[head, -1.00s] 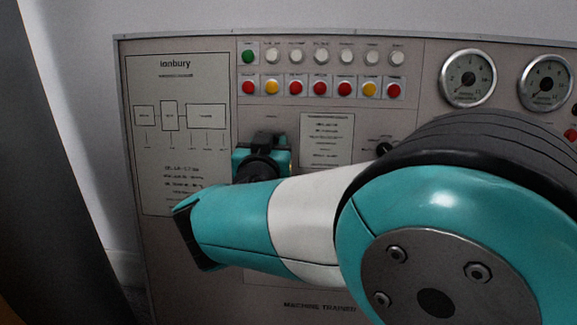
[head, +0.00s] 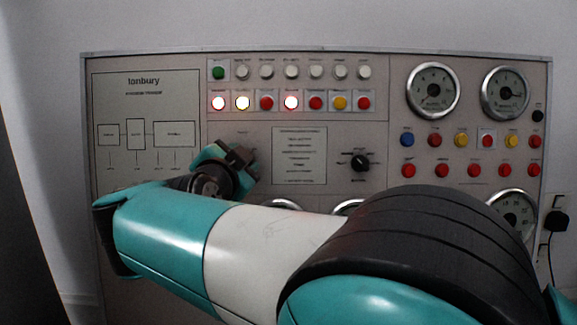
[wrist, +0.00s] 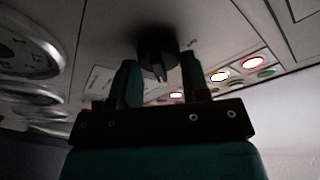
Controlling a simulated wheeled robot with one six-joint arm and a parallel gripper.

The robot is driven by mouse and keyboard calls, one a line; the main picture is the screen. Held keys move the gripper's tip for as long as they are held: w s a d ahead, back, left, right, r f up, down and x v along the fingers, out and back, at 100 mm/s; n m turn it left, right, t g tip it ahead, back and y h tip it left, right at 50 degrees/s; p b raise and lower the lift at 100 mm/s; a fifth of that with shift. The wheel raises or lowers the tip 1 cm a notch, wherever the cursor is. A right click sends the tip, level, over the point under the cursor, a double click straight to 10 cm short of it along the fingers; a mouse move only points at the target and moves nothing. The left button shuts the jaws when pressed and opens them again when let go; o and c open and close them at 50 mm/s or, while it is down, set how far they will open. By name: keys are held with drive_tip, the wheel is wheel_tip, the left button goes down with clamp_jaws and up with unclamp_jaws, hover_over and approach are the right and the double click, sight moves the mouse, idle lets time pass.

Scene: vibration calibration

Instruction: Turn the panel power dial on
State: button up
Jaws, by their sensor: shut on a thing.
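The panel (head: 240,130) is a grey upright board with lamps, gauges and dials. In the wrist view the black power dial (wrist: 157,45) shows between the fingers of my gripper (wrist: 158,78), with its grip bar pointing down between them. My gripper is shut on the dial. In the head view my gripper (head: 238,158) is tilted against the panel, below the lamp rows, and hides the dial. Three lamps in the lower row are lit: two at the left end (head: 218,103) and one near the middle (head: 291,103).
Another black rotary knob (head: 360,161) sits right of a printed label (head: 299,155). Two round gauges (head: 433,90) are at the upper right, above rows of coloured buttons (head: 461,139). My arm covers much of the lower panel. A plug (head: 556,220) hangs on the wall at right.

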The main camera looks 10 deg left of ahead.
drive_tip(key=shift+m, duration=0.3)
drive_tip(key=o, duration=0.9)
drive_tip(key=shift+c, duration=0.2)
